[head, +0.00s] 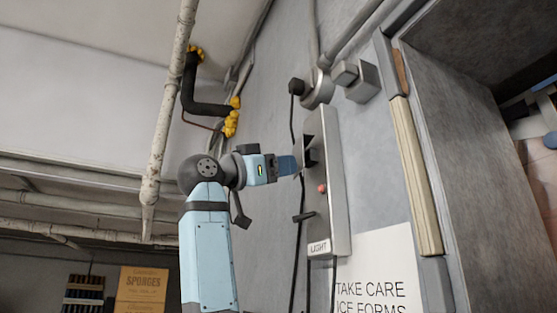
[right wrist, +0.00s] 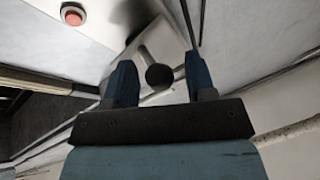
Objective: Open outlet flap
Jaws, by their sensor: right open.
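A grey metal panel (head: 338,222) is fixed to the wall. A dark raised part (head: 311,157) sits in its upper half; I cannot tell for sure whether this is the outlet flap. My right gripper (head: 296,164) is at the panel's left edge, beside that dark part. In the right wrist view the gripper (right wrist: 160,70) is open, with a round dark knob (right wrist: 159,77) showing between its two blue fingers. I cannot tell whether the fingers touch it. My left gripper is out of view.
A red button (head: 322,188) and a dark lever (head: 304,217) are lower on the panel, above a LIGHT label (head: 319,247). Black cables hang along its left side. A doorway with a wooden strip (head: 415,175) is to the right. A pipe (head: 168,115) hangs left of my arm.

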